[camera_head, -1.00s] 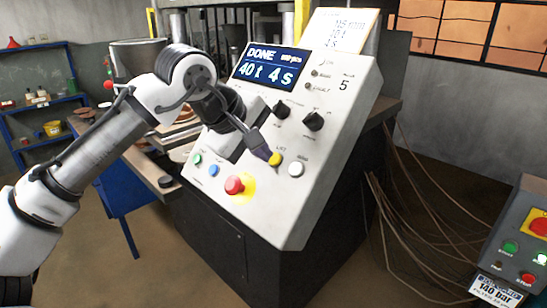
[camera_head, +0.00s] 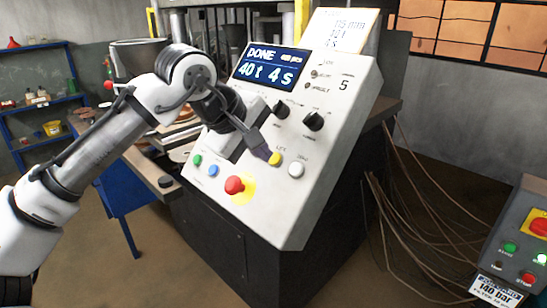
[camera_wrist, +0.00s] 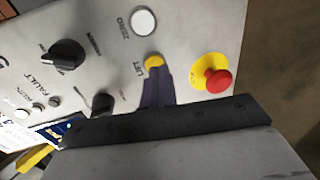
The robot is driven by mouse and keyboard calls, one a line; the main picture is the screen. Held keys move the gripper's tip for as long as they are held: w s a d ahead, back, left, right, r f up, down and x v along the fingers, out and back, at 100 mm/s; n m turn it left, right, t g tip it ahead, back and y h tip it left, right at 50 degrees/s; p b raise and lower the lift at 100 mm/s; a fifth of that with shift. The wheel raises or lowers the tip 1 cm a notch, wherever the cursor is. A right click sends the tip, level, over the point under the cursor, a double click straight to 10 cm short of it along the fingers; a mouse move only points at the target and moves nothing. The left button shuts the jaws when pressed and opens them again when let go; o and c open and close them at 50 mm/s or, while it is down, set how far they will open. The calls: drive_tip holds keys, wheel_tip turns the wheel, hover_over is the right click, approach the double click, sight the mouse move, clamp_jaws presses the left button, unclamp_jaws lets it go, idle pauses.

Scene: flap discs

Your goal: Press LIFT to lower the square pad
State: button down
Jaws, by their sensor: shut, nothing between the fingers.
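The yellow LIFT button (camera_head: 275,159) sits on the sloping grey control panel (camera_head: 300,215). My gripper (camera_head: 268,155) is shut and empty, its tips at the left edge of the button in the head view. In the wrist view the fingertips (camera_wrist: 157,72) overlap the lower part of the yellow button (camera_wrist: 154,61), beside the LIFT label. I cannot tell whether the tips touch it or how far it is pressed. The panel's display (camera_head: 272,67) reads DONE, 40 t, 4 s. I cannot make out the square pad.
A white button (camera_head: 296,170) lies right of LIFT, and a red mushroom button (camera_head: 234,185) on yellow lies below left. Green (camera_head: 197,160) and blue (camera_head: 213,171) buttons are further left. Black knobs (camera_head: 314,121) are above. A second control box (camera_head: 520,240) stands at the right.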

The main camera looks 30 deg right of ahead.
drive_tip(key=shift+x, duration=0.95)
idle(0.6)
drive_tip(key=shift+d+r, duration=0.15)
drive_tip(key=a+f+p+v, duration=0.1)
drive_tip(key=p+v, duration=0.3)
drive_tip(key=v, duration=0.4)
drive_tip(key=shift+s, duration=0.15)
idle(0.4)
idle(0.4)
